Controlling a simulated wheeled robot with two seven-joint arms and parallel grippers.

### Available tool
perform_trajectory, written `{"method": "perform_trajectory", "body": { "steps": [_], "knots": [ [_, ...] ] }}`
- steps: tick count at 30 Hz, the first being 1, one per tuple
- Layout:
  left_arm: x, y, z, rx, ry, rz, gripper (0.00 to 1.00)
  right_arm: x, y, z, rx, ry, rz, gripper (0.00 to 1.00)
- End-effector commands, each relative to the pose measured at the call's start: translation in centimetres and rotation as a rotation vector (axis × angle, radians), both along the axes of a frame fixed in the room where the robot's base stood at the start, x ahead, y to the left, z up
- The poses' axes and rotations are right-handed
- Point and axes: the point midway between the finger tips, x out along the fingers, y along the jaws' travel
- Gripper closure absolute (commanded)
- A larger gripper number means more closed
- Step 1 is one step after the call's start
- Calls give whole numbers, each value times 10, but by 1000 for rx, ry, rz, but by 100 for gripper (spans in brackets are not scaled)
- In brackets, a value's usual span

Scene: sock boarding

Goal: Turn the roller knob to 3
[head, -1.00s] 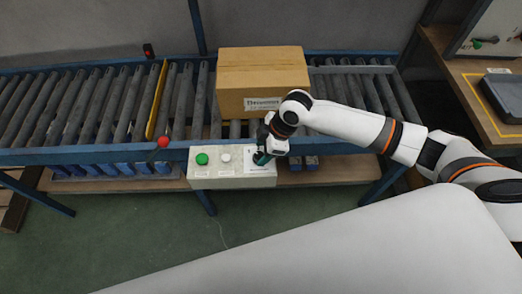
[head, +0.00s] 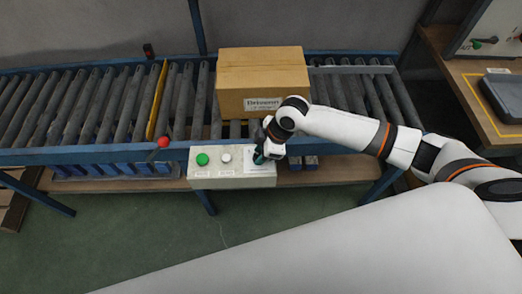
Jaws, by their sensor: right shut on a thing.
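A pale control box (head: 231,181) is fixed at the front rail of the roller conveyor. It carries a green button (head: 202,159), a white button (head: 226,157) and a white label plate at its right. My right gripper (head: 260,158) reaches down over that plate from the right and is shut on the roller knob. The knob is hidden by the gripper, and I cannot read its setting. My left gripper is not in view.
A cardboard box (head: 262,83) sits on the rollers behind the gripper. A red ball-topped lever (head: 164,142) stands left of the control box, and a yellow bar (head: 157,100) crosses the rollers. A wooden table (head: 470,75) is at the right.

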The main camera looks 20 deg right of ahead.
Motion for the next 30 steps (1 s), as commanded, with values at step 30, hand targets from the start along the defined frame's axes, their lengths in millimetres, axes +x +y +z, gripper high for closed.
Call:
{"method": "perform_trajectory", "body": {
  "steps": [30],
  "knots": [
    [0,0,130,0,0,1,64,-5,6,7,4,4,-832,91]
  ]
}}
